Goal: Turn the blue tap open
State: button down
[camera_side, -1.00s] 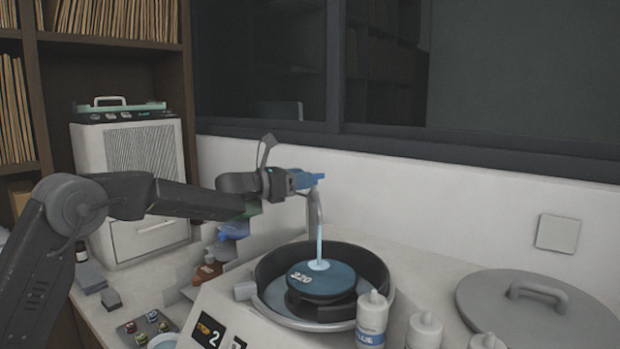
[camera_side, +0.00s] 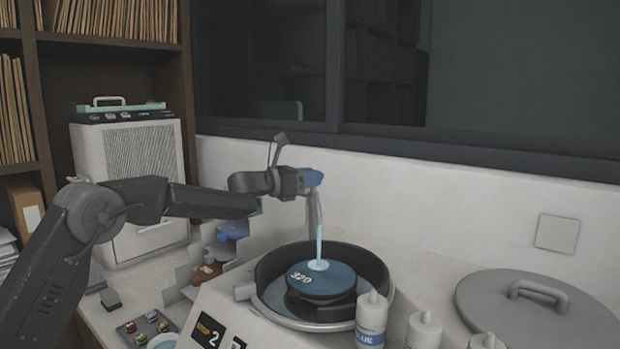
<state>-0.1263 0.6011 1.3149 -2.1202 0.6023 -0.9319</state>
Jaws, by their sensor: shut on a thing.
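The blue tap handle (camera_side: 311,177) sits on top of a grey spout (camera_side: 314,208) that stands over the round basin. My gripper (camera_side: 300,181) is at the handle, coming from the left, and is shut on it. The fingers are small in this view and partly merge with the handle. A pale blue stream of water (camera_side: 319,243) runs from the spout down onto the blue disc marked 320 (camera_side: 321,280), where it makes a light splash.
The basin rim (camera_side: 378,268) surrounds the disc. White bottles (camera_side: 371,318) stand in front of it. A grey lid (camera_side: 535,305) lies at right. A tray of small pieces (camera_side: 146,328), brown bottle (camera_side: 208,270) and white cabinet (camera_side: 135,155) are at left.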

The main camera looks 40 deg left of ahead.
jog(key=shift+d+r+n+t+y, duration=0.1)
jog(key=shift+r+n+t+y, duration=0.1)
jog(key=shift+n+t+y, duration=0.4)
jog(key=shift+y, duration=0.5)
jog(key=shift+f, duration=0.1)
jog(key=c, duration=1.2)
grip_release()
jog(key=shift+s, duration=0.15)
jog(key=v, duration=1.3)
jog(key=shift+s, duration=0.3)
